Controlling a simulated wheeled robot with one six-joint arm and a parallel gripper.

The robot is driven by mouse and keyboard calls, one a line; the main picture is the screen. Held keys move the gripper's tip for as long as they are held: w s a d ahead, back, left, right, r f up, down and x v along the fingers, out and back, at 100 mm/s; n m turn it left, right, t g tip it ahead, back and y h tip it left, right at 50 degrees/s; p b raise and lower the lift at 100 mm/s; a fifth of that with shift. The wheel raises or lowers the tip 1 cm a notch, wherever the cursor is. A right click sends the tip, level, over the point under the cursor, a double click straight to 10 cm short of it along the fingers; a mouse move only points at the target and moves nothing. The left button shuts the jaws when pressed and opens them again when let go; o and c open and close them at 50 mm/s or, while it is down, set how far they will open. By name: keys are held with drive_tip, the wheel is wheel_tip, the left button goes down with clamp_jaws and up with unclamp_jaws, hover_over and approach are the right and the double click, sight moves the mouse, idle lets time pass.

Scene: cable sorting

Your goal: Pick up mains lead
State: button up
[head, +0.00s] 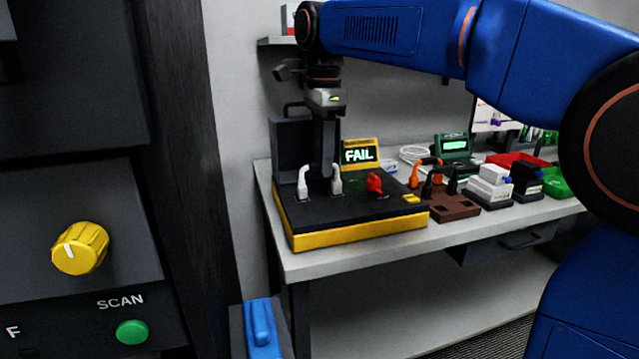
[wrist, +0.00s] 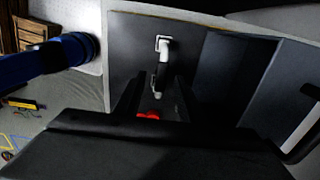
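The black-topped tester (head: 350,213) with a yellow lower edge stands on the left of the bench. Two white upright plugs sit on it, one on the left (head: 303,183) and one on the right (head: 336,180), with a red plug (head: 375,185) farther right. I cannot tell which item is the mains lead. My gripper (head: 322,172) points down over the tester, beside the white plugs. In the wrist view its fingers are apart, with a white plug (wrist: 162,60) ahead of the gap and a bit of red (wrist: 148,115) low between them. Nothing visible is held.
A yellow FAIL display (head: 359,154) stands behind the tester. To the right are a brown block (head: 453,203) with orange and black plugs, white and black stacked blocks (head: 488,187), a red tray (head: 515,160) and a green tray (head: 556,183). A dark cabinet fills the left.

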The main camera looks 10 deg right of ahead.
sight(320, 196)
drive_tip(key=shift+a+f, duration=0.2)
drive_tip(key=shift+f, duration=1.2)
drive_tip(key=shift+a+f, duration=0.15)
drive_tip(key=shift+f, duration=1.25)
drive_tip(key=shift+c, duration=0.2)
clamp_jaws()
